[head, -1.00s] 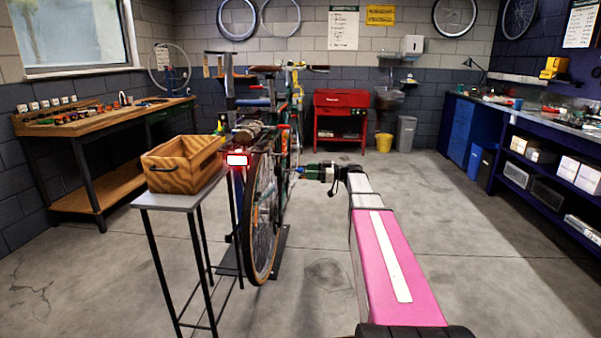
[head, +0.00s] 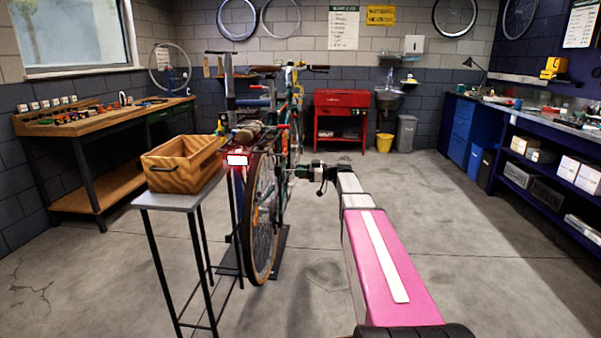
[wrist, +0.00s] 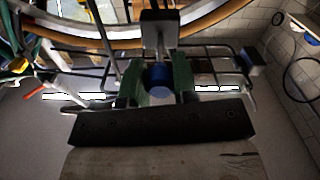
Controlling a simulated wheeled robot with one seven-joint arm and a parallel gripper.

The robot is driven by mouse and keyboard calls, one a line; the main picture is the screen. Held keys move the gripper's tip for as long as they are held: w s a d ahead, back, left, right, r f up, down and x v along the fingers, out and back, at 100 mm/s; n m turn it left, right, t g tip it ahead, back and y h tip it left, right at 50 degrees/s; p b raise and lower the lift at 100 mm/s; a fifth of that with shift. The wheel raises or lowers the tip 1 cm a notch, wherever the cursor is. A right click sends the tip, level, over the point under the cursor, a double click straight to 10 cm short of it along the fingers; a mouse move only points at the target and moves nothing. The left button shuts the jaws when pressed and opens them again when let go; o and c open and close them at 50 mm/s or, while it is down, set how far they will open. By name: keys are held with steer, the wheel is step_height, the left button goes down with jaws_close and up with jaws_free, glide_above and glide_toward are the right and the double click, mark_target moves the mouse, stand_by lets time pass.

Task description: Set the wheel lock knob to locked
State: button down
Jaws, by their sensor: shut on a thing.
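The bicycle's rear wheel (head: 276,232) stands near the middle of the head view, with its tyre seen almost edge-on. A blue knob (wrist: 157,76), which I take to be the wheel lock knob, sits in the middle of the wrist view. My gripper (wrist: 158,86) has its green fingers on either side of the knob and is shut on it. In the head view my gripper (head: 292,171) is at the right side of the wheel, and I cannot make out the knob there. The knob's markings cannot be read.
A wooden crate (head: 163,181) stands on a small grey table (head: 150,202) left of the wheel. A grey bracket (wrist: 158,28) and thin dark rack rods lie close around the knob in the wrist view. The floor (head: 460,230) right of my arm is clear.

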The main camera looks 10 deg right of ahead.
steer(key=x, duration=0.2)
steer(key=shift+w+a, duration=0.1)
steer(key=shift+a, duration=0.3)
steer(key=c, duration=0.9)
jaws_free()
steer(key=v, duration=1)
steer(key=shift+d, duration=0.4)
